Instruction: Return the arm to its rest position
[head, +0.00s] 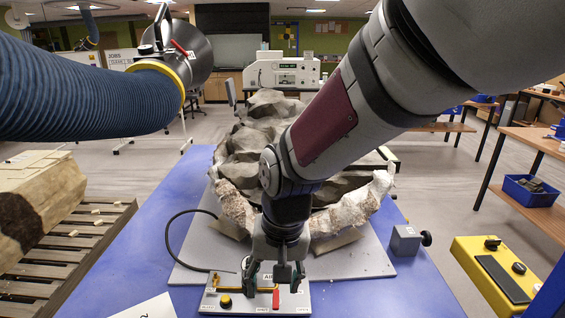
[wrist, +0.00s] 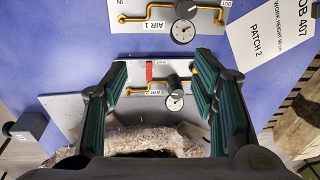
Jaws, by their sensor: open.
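My gripper (head: 274,277) hangs fingers-down at the front of the blue table, over a white air panel (head: 252,305) with a red lever (head: 276,298). The arm reaches down from the upper right, bent at the wrist. In the wrist view my gripper (wrist: 160,88) has its two green-padded fingers well apart. Nothing is held between them. A panel marked AIR 2 with a gauge (wrist: 174,102) and a red lever (wrist: 149,71) shows beyond the gap. Whether the fingertips touch the panel cannot be told.
A jacketed fossil block (head: 240,206) stands just behind my gripper. A blue hose with a metal hood (head: 185,55) hangs at upper left. A grey block with a knob (head: 406,240) sits at right. A yellow box (head: 495,270) stands beyond the table. A job card (wrist: 270,35) lies flat.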

